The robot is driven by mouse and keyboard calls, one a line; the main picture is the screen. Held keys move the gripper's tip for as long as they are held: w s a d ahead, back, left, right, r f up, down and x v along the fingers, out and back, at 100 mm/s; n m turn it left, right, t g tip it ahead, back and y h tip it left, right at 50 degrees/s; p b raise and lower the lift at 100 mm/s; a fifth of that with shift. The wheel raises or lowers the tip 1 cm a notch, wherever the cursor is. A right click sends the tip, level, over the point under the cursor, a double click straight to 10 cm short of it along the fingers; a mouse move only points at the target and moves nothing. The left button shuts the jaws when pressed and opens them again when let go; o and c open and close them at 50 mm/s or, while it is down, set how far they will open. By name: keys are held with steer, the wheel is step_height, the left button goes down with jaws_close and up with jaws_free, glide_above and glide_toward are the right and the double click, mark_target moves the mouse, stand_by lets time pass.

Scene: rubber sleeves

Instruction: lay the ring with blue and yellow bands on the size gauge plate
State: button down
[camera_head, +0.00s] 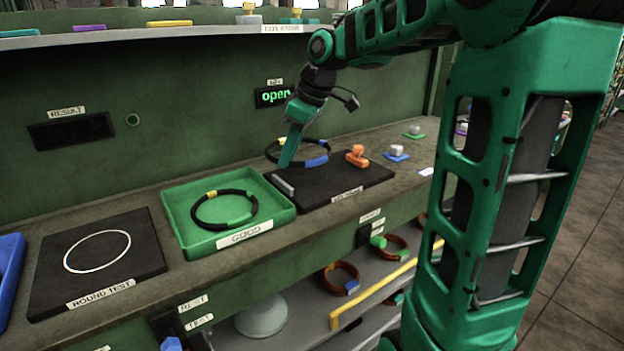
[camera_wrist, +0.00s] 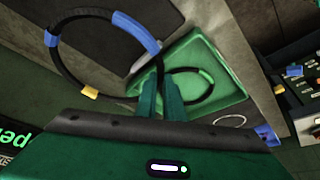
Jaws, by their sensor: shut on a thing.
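The black ring with blue and yellow bands (camera_head: 316,162) is in my gripper (camera_head: 285,161), over the back left part of the dark plate (camera_head: 330,192) in the head view. The plate's front label is too small to read surely. In the wrist view the ring (camera_wrist: 137,32) shows two blue bands and a yellow one. My gripper (camera_wrist: 160,98) is shut on its right side there. The ring looks raised above the plate; the exact gap cannot be told. A light grey bar (camera_head: 283,184) lies at the plate's left edge.
An orange handled piece (camera_head: 357,155) stands at the plate's back right. The green GOOD tray (camera_head: 178,215), left of the plate, holds another black ring (camera_head: 208,221). The round test plate (camera_head: 55,277) is farther left. Rings lie on the lower shelf. A display reads "open".

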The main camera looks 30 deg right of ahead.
glide_above(309, 189)
steer(key=s+d, duration=0.1)
step_height(309, 189, down, 4)
steer(key=shift+f, duration=2.25)
steer(key=c, duration=1.9)
jaws_free()
steer(key=shift+o, duration=0.2)
